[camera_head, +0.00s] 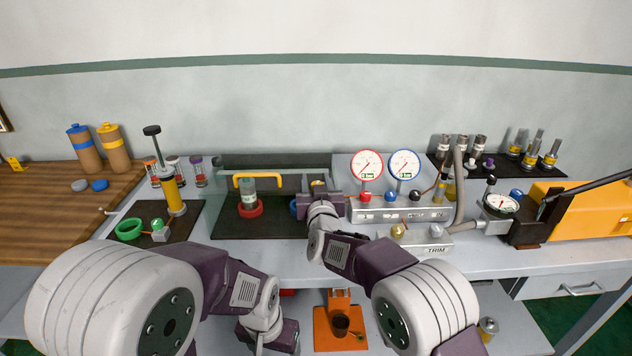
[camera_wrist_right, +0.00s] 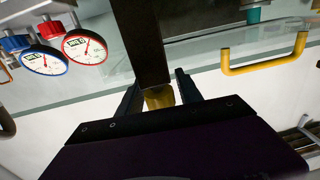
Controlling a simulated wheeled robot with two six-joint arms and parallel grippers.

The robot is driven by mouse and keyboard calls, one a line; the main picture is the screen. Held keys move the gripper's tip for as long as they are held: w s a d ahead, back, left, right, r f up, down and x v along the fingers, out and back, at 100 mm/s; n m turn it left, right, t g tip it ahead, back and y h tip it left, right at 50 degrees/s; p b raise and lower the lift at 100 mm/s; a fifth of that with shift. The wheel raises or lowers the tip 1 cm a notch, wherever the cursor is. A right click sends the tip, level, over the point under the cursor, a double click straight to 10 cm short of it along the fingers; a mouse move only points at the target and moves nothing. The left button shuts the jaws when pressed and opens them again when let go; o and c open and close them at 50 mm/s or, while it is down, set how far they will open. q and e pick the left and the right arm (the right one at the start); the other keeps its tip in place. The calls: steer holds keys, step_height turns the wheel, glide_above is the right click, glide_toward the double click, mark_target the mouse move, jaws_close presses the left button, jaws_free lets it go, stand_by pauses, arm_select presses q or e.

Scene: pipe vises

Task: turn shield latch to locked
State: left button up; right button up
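The clear shield (camera_head: 276,188) stands at the middle of the bench, with a yellow bar handle (camera_head: 243,178) on its upper left; the handle also shows in the wrist view (camera_wrist_right: 265,62). The small yellow-brass shield latch (camera_head: 318,184) is at the shield's right end, by a dark post. In the wrist view the latch (camera_wrist_right: 159,98) lies between the two fingers of my right gripper (camera_wrist_right: 160,92). I cannot tell whether they press on it. My left gripper (camera_head: 268,335) is low in front of the bench, its fingers hidden.
Behind the shield stands a clear cylinder on a red ring (camera_head: 250,208). Right of my right gripper are a red gauge (camera_head: 367,165), a blue gauge (camera_head: 405,164) and a metal valve block (camera_head: 402,213). An orange holder (camera_head: 340,325) sits below.

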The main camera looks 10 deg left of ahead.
jaws_close()
steer(key=n+y+b, duration=0.1)
steer(key=b, duration=0.1)
steer(key=n+g+y+b, duration=0.1)
steer(key=b, duration=0.2)
steer(key=g+y+b, duration=0.1)
steer(key=y+b, duration=0.1)
steer(key=b, duration=0.1)
steer(key=shift+s+a+f+n, duration=0.15)
steer(key=shift+a+n, duration=0.1)
steer(key=shift+n, duration=0.15)
steer(key=shift+r, duration=0.35)
steer(key=shift+r+n+g+y+p, duration=0.25)
steer(key=shift+n+g+y+p, duration=0.05)
steer(key=shift+n+y+p, duration=0.25)
steer(key=shift+s+a+p, duration=0.1)
steer(key=shift+a+p, duration=0.05)
steer(key=shift+p, duration=0.15)
steer(key=shift+f+n+g+y, duration=0.25)
steer(key=shift+g+y, duration=0.1)
steer(key=shift+g, duration=0.15)
steer(key=shift+a, duration=0.1)
